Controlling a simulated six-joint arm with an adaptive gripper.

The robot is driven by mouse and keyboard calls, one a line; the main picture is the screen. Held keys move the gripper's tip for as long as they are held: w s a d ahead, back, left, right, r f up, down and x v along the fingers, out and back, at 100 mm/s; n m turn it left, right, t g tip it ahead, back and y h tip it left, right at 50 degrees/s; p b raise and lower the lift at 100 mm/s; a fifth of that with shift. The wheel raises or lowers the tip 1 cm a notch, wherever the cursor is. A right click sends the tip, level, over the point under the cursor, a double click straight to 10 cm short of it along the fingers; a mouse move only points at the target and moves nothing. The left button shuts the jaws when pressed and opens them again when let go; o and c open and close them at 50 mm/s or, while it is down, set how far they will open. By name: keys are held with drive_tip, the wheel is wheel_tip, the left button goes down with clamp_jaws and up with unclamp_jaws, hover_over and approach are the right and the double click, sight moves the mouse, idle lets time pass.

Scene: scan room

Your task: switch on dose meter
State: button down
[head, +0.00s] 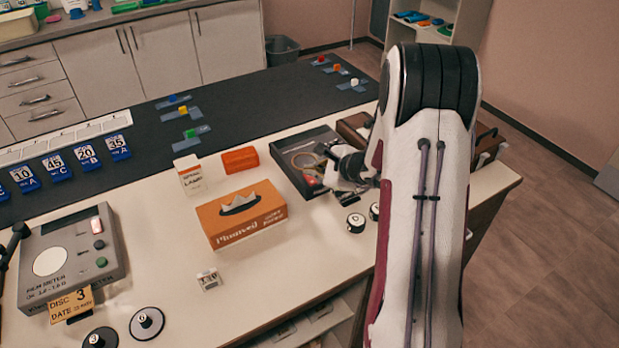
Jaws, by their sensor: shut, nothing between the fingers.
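A grey box meter (72,255) stands at the left of the bench. Its front lettering seems to read "FILM METER"; I cannot make out the words "dose meter" on anything. My gripper (342,172) is shut and empty, far to the right of this meter, over or beside the right side of a dark tray (283,163). My arm covers part of the bench behind it.
An orange tissue box (240,228), a white carton (190,175) and an orange box (240,160) stand between meter and gripper. A small white item (208,280) lies in front. Black-topped discs (146,323) lie near the meter. Bare bench surrounds the small item.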

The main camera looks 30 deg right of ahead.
sight(313, 182)
drive_tip(key=shift+f, duration=0.6)
idle(1.2)
drive_tip(key=shift+r, duration=0.55)
drive_tip(key=shift+r, duration=0.15)
drive_tip(key=shift+s+r, duration=0.2)
drive_tip(key=shift+r, duration=1)
drive_tip(key=shift+s+r, duration=0.2)
drive_tip(key=shift+r, duration=0.95)
